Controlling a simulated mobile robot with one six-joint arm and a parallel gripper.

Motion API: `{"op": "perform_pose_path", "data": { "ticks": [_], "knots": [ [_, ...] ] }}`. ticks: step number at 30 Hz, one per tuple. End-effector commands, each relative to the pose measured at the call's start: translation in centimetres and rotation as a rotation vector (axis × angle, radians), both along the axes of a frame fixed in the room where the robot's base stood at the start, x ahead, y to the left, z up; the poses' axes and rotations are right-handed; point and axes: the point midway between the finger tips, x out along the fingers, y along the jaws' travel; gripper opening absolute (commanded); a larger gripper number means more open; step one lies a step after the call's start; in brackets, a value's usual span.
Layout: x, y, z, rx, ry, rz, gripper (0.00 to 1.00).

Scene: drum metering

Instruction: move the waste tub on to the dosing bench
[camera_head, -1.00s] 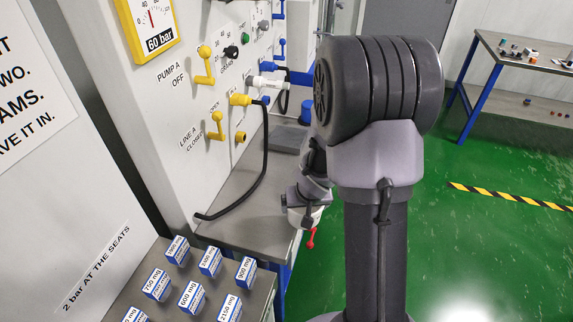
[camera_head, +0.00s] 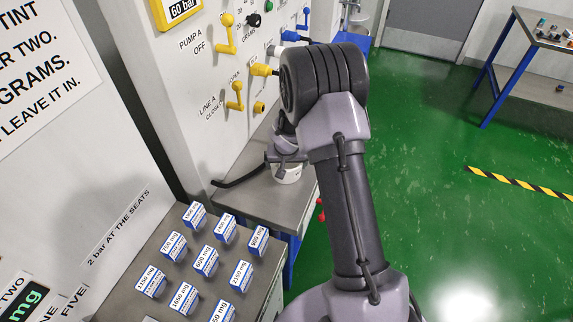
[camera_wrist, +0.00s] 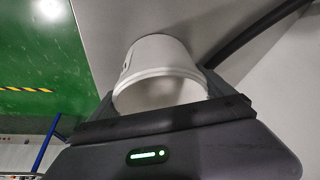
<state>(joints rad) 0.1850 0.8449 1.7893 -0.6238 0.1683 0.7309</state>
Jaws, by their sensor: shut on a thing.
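The waste tub is a white round tub, seen large in the wrist view (camera_wrist: 150,52) and small below my wrist in the head view (camera_head: 289,176). My gripper (camera_wrist: 158,84) is shut on it, with a finger on each side. In the head view my gripper (camera_head: 286,156) is partly hidden by my own arm. The tub is over the grey bench top (camera_head: 245,200) in front of the valve panel, near its right edge. I cannot tell whether its base touches the bench. I cannot tell for certain which surface is the dosing bench.
Several blue-and-white labelled blocks (camera_head: 206,261) stand on the nearer grey surface. A black hose (camera_head: 238,181) lies across the bench behind the tub and shows in the wrist view (camera_wrist: 255,33). A red handle (camera_head: 320,210) is below the bench edge. Green floor is open to the right.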

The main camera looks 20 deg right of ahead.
Motion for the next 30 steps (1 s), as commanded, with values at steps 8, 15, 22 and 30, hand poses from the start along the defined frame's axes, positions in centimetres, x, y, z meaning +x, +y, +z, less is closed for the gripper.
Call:
{"op": "perform_pose_path", "data": {
  "ticks": [8,15,22,30],
  "knots": [
    [0.0,0.0,-0.2,0.000,0.000,0.000,1.00],
    [-0.1,0.0,0.6,0.000,0.000,0.000,1.00],
    [-2.2,0.9,6.5,-0.001,-0.003,0.001,1.00],
    [-4.1,1.7,11.0,0.000,-0.001,-0.001,1.00]
  ]
}}
